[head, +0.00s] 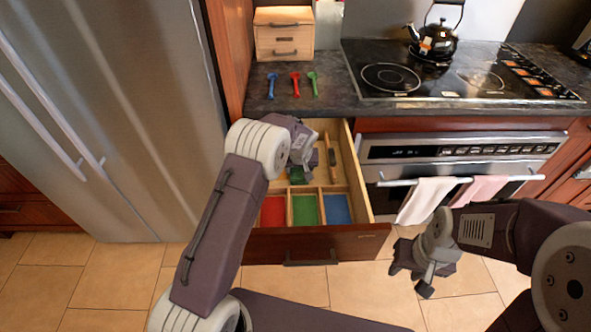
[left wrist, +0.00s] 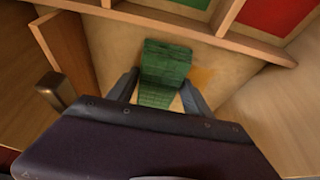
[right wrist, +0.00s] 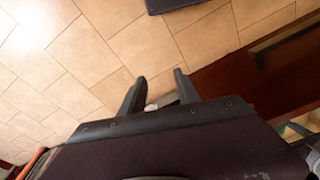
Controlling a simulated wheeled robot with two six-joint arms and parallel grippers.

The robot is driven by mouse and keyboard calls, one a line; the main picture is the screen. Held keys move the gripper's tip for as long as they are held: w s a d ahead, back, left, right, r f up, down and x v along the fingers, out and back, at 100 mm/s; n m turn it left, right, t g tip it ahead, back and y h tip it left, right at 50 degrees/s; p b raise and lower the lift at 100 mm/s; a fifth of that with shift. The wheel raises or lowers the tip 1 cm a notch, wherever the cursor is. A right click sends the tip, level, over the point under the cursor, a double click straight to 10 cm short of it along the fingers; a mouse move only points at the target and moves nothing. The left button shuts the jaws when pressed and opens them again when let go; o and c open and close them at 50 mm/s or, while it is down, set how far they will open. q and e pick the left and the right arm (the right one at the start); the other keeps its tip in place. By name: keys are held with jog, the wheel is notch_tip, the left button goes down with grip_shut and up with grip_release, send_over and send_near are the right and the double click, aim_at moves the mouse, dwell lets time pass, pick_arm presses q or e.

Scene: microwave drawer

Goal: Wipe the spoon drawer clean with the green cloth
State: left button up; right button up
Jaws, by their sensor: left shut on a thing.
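The spoon drawer (head: 368,200) is pulled open below the counter. Its front part has red (head: 273,211), green (head: 306,210) and blue (head: 337,209) floored compartments. My left gripper (head: 301,172) is down inside the drawer, behind these compartments, shut on the green cloth (left wrist: 165,63). The cloth lies against the bare wooden floor, partly hidden by the gripper. An orange-yellow stain (left wrist: 203,77) shows beside the cloth in the left wrist view. My right gripper (right wrist: 155,92) is open and empty over the floor, right of the drawer; it also shows in the head view (head: 424,272).
Blue (head: 271,86), red (head: 295,84) and green (head: 313,84) spoons lie on the counter behind the drawer. The fridge (head: 110,120) stands left; the oven with towels (head: 425,199) stands right.

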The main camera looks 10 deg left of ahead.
aim_at(285, 174)
pick_arm(q)
jog(key=shift+w+d+f+b, duration=0.1)
jog(key=shift+d+b, duration=0.05)
jog(key=shift+d, duration=0.35)
jog(key=shift+w+d+b, duration=0.1)
jog(key=shift+d+b, duration=0.05)
jog(key=shift+d, duration=0.35)
jog(key=shift+a, duration=0.15)
jog(key=shift+s+a+p, duration=0.1)
jog(key=shift+s+a, duration=0.1)
jog(key=shift+a, duration=0.6)
jog(key=shift+s+a+p, duration=0.15)
jog(key=shift+s+a, duration=0.1)
jog(key=shift+a, duration=0.5)
jog(key=shift+s+a+p, duration=0.1)
jog(key=shift+s+a, duration=0.1)
jog(key=shift+a, duration=0.6)
jog(key=shift+s+a, duration=0.25)
jog(key=shift+a, duration=0.45)
jog(key=shift+a, duration=0.15)
